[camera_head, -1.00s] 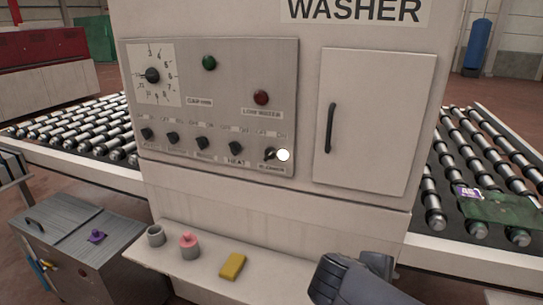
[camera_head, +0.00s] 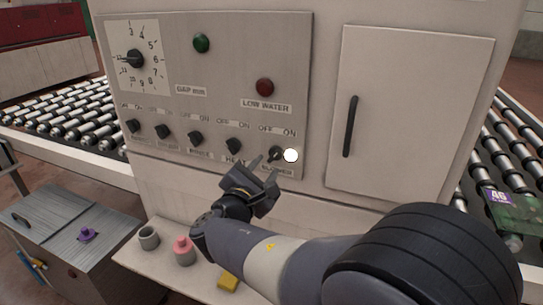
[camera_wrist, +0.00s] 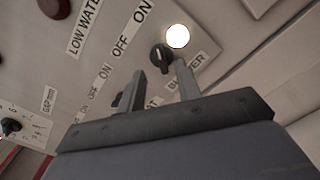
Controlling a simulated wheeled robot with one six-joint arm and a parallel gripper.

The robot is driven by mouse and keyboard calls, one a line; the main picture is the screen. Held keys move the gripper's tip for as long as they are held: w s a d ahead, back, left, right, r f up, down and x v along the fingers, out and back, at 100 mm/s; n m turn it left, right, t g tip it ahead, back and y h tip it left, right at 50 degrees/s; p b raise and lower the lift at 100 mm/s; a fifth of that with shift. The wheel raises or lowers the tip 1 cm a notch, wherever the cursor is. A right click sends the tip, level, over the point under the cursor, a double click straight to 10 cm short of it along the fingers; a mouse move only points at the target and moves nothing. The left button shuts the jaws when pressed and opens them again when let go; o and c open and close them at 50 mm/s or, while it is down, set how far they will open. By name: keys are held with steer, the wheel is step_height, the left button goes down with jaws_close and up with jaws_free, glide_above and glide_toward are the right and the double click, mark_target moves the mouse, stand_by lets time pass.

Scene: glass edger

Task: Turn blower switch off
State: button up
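The blower switch (camera_head: 276,153) is a dark rotary knob at the right end of the switch row, above its BLOWER label and below OFF and ON marks. A white round disc (camera_head: 291,155) shows right beside it. In the wrist view the blower knob (camera_wrist: 159,57) sits just beyond the fingertips, with a light pointer line. My gripper (camera_head: 264,166) is at the panel, just below and left of the knob; its two fingers are apart with nothing between them. In the wrist view my gripper (camera_wrist: 159,68) is open, one finger on each side below the knob.
Other knobs, including the heat knob (camera_head: 234,146), stand close on the left. The low water lamp (camera_head: 264,87) is above. A cabinet door with a handle (camera_head: 350,127) is to the right. A ledge below holds a grey cup (camera_head: 149,237), a pink-topped pot (camera_head: 183,250) and a yellow block (camera_head: 228,281).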

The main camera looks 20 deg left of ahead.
mark_target(274, 156)
steer(key=shift+w+d+p, duration=0.2)
steer(key=shift+w+p, duration=0.15)
steer(key=shift+w, duration=2)
jaws_close()
